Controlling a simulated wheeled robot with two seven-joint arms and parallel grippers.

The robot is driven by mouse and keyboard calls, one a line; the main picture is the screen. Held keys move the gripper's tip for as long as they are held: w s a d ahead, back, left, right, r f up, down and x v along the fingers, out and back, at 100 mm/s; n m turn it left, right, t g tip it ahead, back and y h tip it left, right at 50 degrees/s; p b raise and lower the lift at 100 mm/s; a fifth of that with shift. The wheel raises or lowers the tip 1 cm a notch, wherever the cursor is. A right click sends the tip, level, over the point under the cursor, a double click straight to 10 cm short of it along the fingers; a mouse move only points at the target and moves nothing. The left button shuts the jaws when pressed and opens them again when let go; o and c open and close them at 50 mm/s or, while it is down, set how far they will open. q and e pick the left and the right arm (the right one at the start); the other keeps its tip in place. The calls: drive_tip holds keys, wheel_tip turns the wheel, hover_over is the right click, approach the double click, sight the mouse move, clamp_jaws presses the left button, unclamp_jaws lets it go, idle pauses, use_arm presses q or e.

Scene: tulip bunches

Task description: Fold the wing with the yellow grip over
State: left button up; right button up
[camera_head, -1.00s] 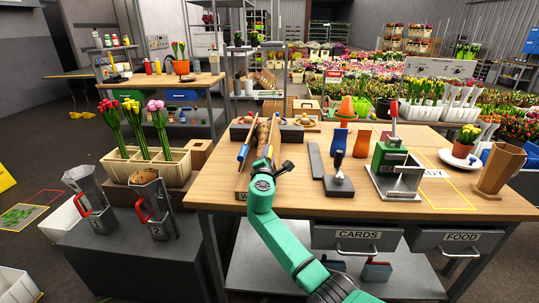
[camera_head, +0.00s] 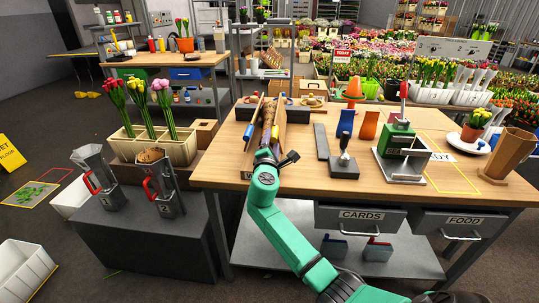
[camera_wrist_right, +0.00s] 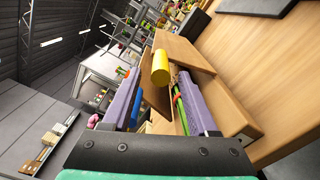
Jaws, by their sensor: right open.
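The wooden folding fixture (camera_head: 251,150) stands at the left of the workbench, with raised wooden wings around a tulip bunch. The yellow grip (camera_head: 275,131) is on its right side and the blue grip (camera_head: 249,131) on its left. In the right wrist view the yellow grip (camera_wrist_right: 160,67) is a short cylinder on a wooden wing (camera_wrist_right: 155,98), ahead of and between my fingers. Green stems (camera_wrist_right: 181,112) show beside that wing. My right gripper (camera_wrist_right: 158,106) is open, at the near end of the fixture; contact with the wing cannot be told. My left gripper is out of view.
A black lever tool (camera_head: 344,163) and a green press (camera_head: 401,150) stand to the right of the fixture. A planter of tulips (camera_head: 154,146) and two metal jugs (camera_head: 160,183) stand to the left. The bench front has drawers marked CARDS (camera_head: 360,217) and FOOD (camera_head: 463,222).

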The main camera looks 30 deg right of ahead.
drive_tip(key=v, duration=0.9)
drive_tip(key=shift+s+a, duration=0.15)
drive_tip(key=shift+s, duration=0.05)
